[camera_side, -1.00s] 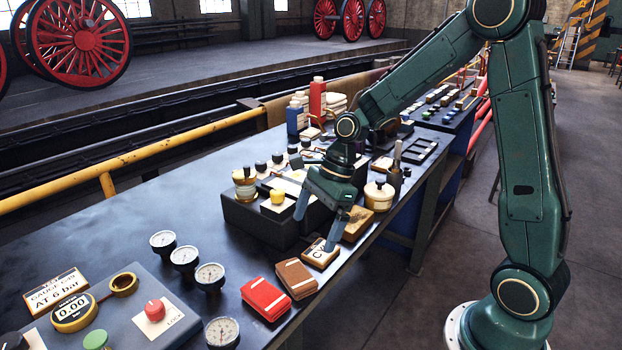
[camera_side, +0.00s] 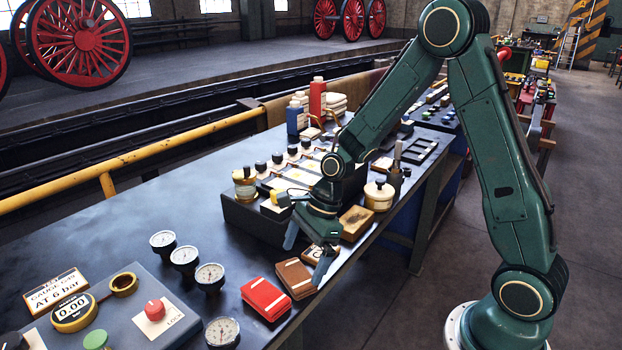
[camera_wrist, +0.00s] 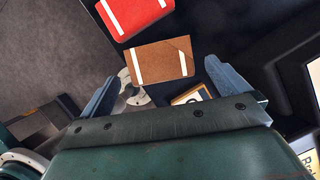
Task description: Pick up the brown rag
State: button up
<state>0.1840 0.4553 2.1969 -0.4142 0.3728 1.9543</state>
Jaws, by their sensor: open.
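The brown rag (camera_side: 296,278) lies folded flat on the dark bench near its front edge, right beside the red rag (camera_side: 265,298). In the wrist view the brown rag (camera_wrist: 159,60) has pale stripes and lies ahead of the jaws, with the red rag (camera_wrist: 134,14) beyond it. My gripper (camera_side: 306,262) is open and empty, its fingers pointing down above the bench just behind the brown rag. In the wrist view my gripper (camera_wrist: 172,90) has its two fingers spread wide, wider than the brown rag.
A lettered tile (camera_side: 312,254) sits partly hidden behind my gripper. A wooden block (camera_side: 356,222) and a cream pot (camera_side: 378,195) stand farther back. Several gauges (camera_side: 210,276) stand left of the rags. A dark stepped rack (camera_side: 260,222) stands behind.

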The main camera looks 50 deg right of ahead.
aim_at(297, 272)
jog(key=shift+x, duration=1.9)
jog(key=c, duration=0.9)
notch_tip(297, 272, up, 20)
jog(key=shift+f, duration=0.1)
